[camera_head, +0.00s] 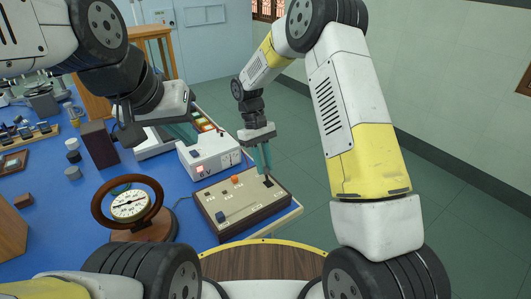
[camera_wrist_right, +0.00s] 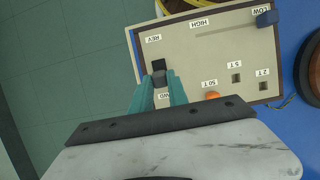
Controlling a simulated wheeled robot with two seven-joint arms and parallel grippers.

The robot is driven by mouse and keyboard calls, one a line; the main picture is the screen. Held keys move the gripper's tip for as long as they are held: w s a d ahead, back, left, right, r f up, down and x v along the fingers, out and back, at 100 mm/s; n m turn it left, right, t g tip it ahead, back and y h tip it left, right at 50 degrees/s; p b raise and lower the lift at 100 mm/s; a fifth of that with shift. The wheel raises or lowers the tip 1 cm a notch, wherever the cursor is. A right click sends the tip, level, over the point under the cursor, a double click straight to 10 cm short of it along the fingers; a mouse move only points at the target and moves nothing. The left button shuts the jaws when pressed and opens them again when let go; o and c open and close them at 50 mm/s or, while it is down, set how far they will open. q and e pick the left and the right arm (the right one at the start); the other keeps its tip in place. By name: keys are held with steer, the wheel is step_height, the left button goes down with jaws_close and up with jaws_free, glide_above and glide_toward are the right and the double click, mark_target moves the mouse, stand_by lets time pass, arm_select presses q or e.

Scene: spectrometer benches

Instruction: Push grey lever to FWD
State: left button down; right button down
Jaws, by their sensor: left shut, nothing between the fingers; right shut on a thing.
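The beige control box (camera_head: 232,217) sits at the blue bench's right corner. In the right wrist view, the grey lever (camera_wrist_right: 160,79) is between the teal fingers of my right gripper (camera_wrist_right: 160,84), which is shut on it. The lever stands at the FWD side of its black slot (camera_wrist_right: 158,65), with open slot showing towards REV. The FWD label (camera_wrist_right: 166,97) is partly covered by the fingers. In the head view my right gripper (camera_head: 268,172) reaches down to the box.
A blue lever (camera_wrist_right: 266,18) is at LOW on the box, and an orange plug (camera_wrist_right: 213,95) is by the 50 T label. A white meter unit (camera_head: 205,157) stands behind the box. A round dial in a wooden ring (camera_head: 131,205) stands to the left.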

steer(key=shift+w+a+f+g+h, duration=0.2)
steer(key=shift+w+a+g+h, duration=0.15)
steer(key=shift+w+g+h, duration=0.2)
steer(key=shift+s, duration=0.1)
steer(key=c, duration=1.3)
jaws_free()
steer(key=v, duration=0.7)
steer(key=shift+w+a+r, duration=0.1)
steer(key=shift+w+r, duration=0.2)
